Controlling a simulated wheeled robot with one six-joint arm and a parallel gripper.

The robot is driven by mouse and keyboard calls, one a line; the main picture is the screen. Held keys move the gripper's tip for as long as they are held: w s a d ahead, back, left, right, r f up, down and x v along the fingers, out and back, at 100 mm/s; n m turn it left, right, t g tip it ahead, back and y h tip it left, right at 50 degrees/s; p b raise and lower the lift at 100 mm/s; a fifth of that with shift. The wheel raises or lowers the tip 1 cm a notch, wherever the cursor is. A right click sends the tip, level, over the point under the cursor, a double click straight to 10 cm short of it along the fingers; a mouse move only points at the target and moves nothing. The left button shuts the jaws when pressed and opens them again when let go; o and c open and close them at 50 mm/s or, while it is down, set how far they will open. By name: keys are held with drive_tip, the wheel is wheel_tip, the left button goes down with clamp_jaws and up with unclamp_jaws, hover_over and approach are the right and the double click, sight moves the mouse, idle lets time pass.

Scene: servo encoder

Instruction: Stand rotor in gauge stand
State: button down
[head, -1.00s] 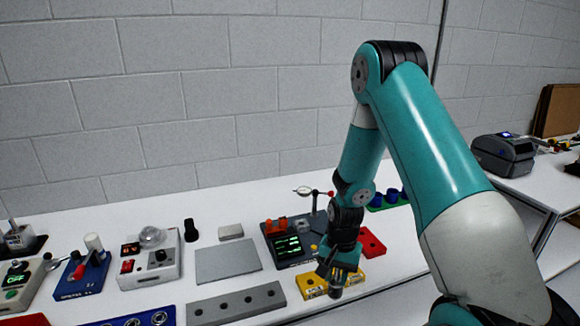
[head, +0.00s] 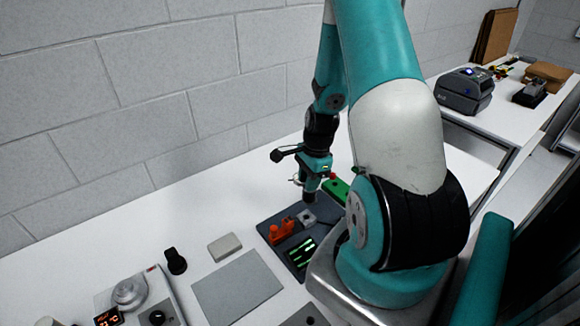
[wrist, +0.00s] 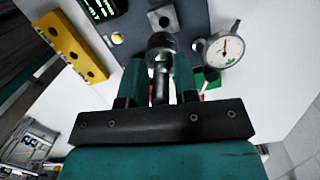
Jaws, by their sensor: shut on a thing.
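My gripper (wrist: 159,80) is shut on the rotor (wrist: 161,42), a dark round body with a metal shaft between the fingers. In the head view my gripper (head: 312,188) points down and the rotor's dark end (head: 309,197) shows below it. The rotor is held above the far side of a dark plate (head: 268,214), apparently the gauge stand's base. A small grey block with a dark hole stands on this plate (wrist: 161,19), just past the rotor in the wrist view. The dial gauge (wrist: 222,46) is to the right of the rotor. In the head view my gripper mostly hides the gauge.
A yellow block with holes (wrist: 72,45) lies to the left in the wrist view. A green tray (head: 338,188) is close beside my gripper. White table is bare at the back left.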

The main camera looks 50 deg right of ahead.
sight(306, 200)
drive_tip(key=shift+w+d+f, duration=0.1)
drive_tip(key=shift+w+f, duration=0.1)
wheel_tip(306, 200, down, 5)
drive_tip(key=b, duration=0.4)
drive_tip(key=shift+r, duration=0.5)
drive_tip(key=shift+a+f, duration=0.2)
drive_tip(key=shift+f, duration=0.2)
idle(0.4)
drive_tip(key=shift+f+b, duration=0.55)
drive_tip(key=shift+f, duration=0.1)
drive_tip(key=shift+f, duration=0.15)
drive_tip(key=shift+f+b, duration=0.6)
drive_tip(key=shift+f, duration=0.05)
